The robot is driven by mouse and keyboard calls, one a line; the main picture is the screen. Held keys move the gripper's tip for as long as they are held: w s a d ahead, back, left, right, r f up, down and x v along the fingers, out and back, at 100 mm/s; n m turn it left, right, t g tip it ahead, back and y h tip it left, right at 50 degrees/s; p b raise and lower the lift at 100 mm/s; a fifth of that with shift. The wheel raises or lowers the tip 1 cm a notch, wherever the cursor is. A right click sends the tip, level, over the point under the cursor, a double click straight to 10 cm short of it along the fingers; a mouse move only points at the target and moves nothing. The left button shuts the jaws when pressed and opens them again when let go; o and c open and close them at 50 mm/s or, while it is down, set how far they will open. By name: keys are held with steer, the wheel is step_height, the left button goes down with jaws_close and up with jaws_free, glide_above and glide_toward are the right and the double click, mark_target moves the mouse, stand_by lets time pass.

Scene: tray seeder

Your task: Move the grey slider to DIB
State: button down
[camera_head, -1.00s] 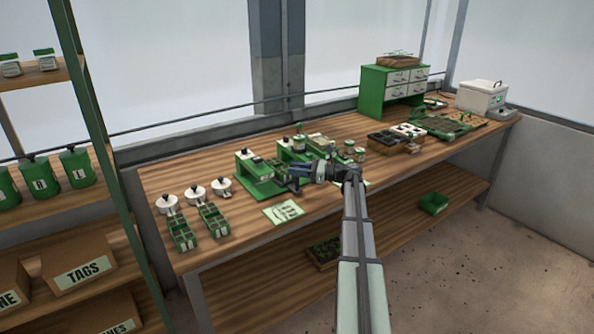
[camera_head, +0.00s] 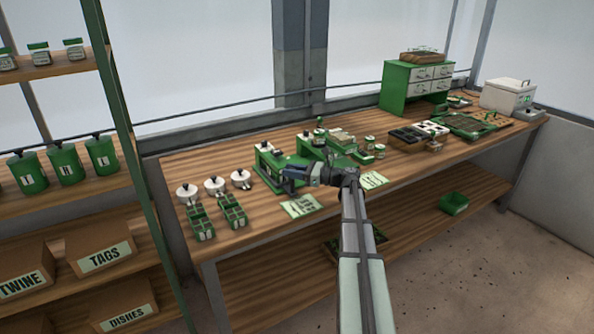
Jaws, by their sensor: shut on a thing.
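The green tray seeder (camera_head: 266,164) stands on the bench left of the middle, with a second green machine (camera_head: 309,147) just behind and right of it. My gripper (camera_head: 288,180) is at the seeder's front right side, low over the bench, with its dark fingers pointing left. It is shut on a small part there, which I take to be the grey slider. The fingers and wrist hide the slider and any DIB marking; no such lettering can be read.
White lidded pots (camera_head: 215,186) and green divided trays (camera_head: 234,216) stand left. The bench's front edge (camera_head: 300,236) is mostly clear.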

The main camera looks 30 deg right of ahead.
steer(key=shift+a, duration=0.25)
steer(key=c, duration=1)
jaws_free()
steer(key=shift+o, duration=0.2)
steer(key=shift+d, duration=0.15)
steer(key=shift+d, duration=0.35)
steer(key=d, duration=1)
steer(key=s+d+f+n+h, duration=0.1)
steer(key=s+d+f, duration=0.2)
steer(key=s+d, duration=0.4)
steer(key=s+d+f+t+h, duration=0.1)
steer(key=s+d+f, duration=0.2)
steer(key=s+d, duration=0.4)
steer(key=shift+s+d+n, duration=0.15)
steer(key=shift+d+n, duration=0.25)
steer(key=shift+d, duration=0.25)
